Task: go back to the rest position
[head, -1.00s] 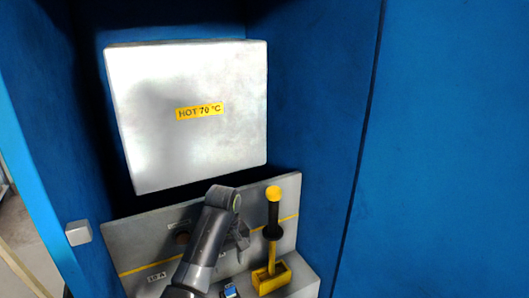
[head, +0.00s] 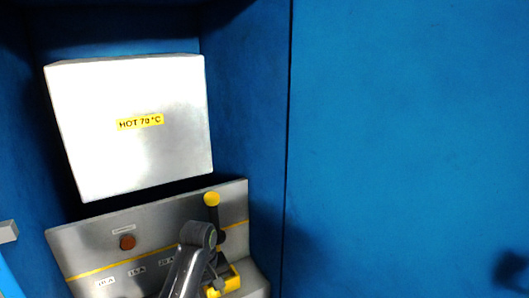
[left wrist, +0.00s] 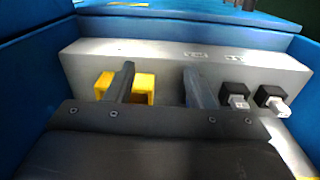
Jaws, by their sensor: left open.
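My left arm reaches up from the bottom edge in the head view, with the left gripper (head: 214,282) low in front of the panel, beside the yellow lever base (head: 232,279). The lever's yellow knob (head: 211,199) stands upright above the arm; part of its shaft is hidden behind the arm. In the left wrist view the two dark fingers of the gripper (left wrist: 160,86) stand well apart with nothing held between them. The left finger overlaps the yellow base (left wrist: 143,83). My right gripper is in neither view.
A grey block marked HOT 70 °C (head: 135,150) hangs above the panel (head: 80,250), which has a brown-red button (head: 127,242). Blue walls (head: 400,130) enclose the bay. Black switches with grey levers (left wrist: 238,96) sit right of the fingers.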

